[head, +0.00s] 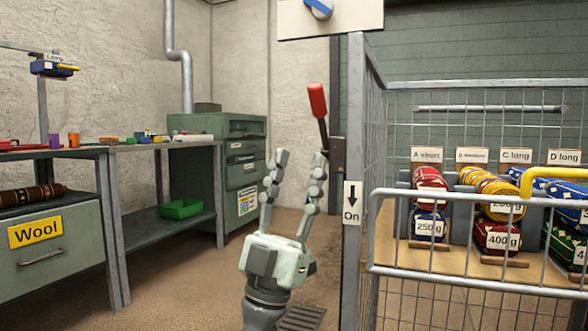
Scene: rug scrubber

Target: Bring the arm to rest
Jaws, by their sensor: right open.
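My right gripper (300,158) is in the middle of the head view, pointing up, with its two fingers spread apart and nothing between them. A lever with a red handle (317,101) stands up just above and to the right of the gripper. Its dark shaft runs down to a bracket on the grey cage post. The gripper's right finger overlaps the lower shaft in the picture; I cannot tell if they touch. A label with a down arrow and "On" (352,203) is on the post. My left gripper is not in view.
A wire cage (470,270) with a yellow handle (555,174) fills the right side, with labelled rolled rugs (428,224) inside. A workbench (110,150) with a "Wool" drawer (50,245) and a green cabinet (232,190) stand at left. Floor between is clear.

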